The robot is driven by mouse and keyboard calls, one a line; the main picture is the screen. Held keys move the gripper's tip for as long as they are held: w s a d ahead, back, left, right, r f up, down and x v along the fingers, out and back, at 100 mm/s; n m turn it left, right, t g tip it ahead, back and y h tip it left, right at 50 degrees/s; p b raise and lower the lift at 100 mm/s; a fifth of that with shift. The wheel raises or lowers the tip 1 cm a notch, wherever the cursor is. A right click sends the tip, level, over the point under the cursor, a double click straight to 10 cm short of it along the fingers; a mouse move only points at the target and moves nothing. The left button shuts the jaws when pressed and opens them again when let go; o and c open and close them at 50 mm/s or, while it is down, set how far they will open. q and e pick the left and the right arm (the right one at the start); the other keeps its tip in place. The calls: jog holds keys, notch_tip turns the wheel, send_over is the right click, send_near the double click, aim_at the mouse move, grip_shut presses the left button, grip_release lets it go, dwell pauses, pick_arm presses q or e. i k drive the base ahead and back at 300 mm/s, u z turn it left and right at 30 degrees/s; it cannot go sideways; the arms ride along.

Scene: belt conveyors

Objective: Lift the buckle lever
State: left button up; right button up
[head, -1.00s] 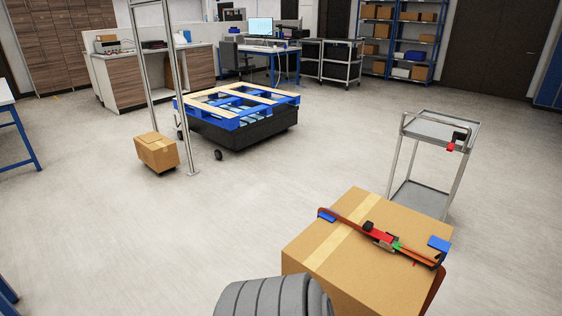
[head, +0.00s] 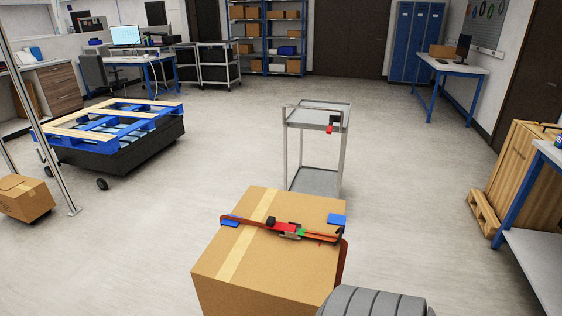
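A large cardboard box (head: 262,262) stands in the lower middle of the head view. An orange strap (head: 248,223) runs across its top, between blue corner pieces at the left (head: 231,221) and right (head: 337,219) edges. The buckle (head: 287,230), with red, green and black parts, sits on the strap on the box top. Its red part lies low along the strap; I cannot tell the lever's exact angle at this size.
A grey cart (head: 318,118) with a red and black item on its top stands behind the box. A blue pallet (head: 115,122) on a black wheeled base is at the left. A wooden crate (head: 520,175) and a table (head: 535,245) are at the right.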

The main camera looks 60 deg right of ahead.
aim_at(272, 222)
jog(key=i, duration=2.65)
jog(key=z, duration=1.3)
jog(key=i, duration=0.75)
jog(key=z, duration=3.55)
